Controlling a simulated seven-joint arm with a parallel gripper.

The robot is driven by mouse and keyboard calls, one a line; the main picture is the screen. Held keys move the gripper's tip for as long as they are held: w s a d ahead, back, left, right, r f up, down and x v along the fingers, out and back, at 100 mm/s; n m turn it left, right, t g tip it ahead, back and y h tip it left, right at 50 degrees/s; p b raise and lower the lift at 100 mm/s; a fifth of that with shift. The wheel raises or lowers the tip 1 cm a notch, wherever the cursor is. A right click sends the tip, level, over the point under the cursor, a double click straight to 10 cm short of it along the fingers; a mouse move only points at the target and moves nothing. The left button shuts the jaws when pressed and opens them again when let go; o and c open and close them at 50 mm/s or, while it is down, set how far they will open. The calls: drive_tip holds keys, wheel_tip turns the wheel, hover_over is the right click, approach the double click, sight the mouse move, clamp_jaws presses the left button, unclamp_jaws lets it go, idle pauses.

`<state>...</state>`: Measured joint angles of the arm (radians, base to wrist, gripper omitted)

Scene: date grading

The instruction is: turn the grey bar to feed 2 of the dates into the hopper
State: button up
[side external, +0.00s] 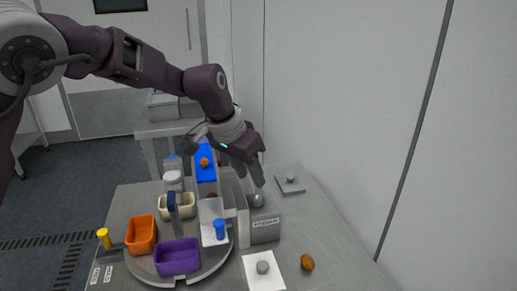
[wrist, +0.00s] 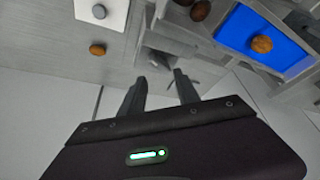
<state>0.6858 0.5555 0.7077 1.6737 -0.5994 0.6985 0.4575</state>
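My gripper (side external: 251,178) hangs above the far right part of the round platform, fingers pointing down. In the wrist view its two fingers (wrist: 160,77) stand apart with nothing between them. A brown date (side external: 204,162) lies on the blue ramp (side external: 206,176); both show in the wrist view, date (wrist: 262,44) and ramp (wrist: 238,27). A darker date (side external: 211,195) sits near the ramp's lower end. A grey box with a label (side external: 265,229) stands below my gripper; its lettering is too small to read. A rounded grey knob (side external: 257,199) shows behind it. I cannot single out the grey bar with certainty.
An orange tray (side external: 141,249), a purple tray (side external: 178,271) and a cream tray (side external: 164,212) stand on the platform. A white plate (side external: 277,282) bears a grey knob. A loose date (side external: 307,262) lies at right. The table's right side is mostly clear.

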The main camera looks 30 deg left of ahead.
sight(258, 193)
wheel_tip(258, 193, up, 7)
drive_tip(key=d+n+y, duration=0.2)
drive_tip(key=n+y, duration=0.2)
drive_tip(key=n, duration=0.2)
drive_tip(key=shift+d+f, duration=0.2)
drive_tip(key=shift+c, duration=0.7)
drive_tip(key=shift+g+h, duration=0.3)
drive_tip(key=shift+h, duration=0.5)
drive_tip(key=f, duration=0.6)
drive_tip(key=shift+a, duration=0.3)
drive_tip(key=shift+c, duration=0.7)
drive_tip(key=x, duration=0.7)
drive_tip(key=shift+w+f, duration=0.1)
drive_tip(key=shift+f, duration=0.1)
clamp_jaws()
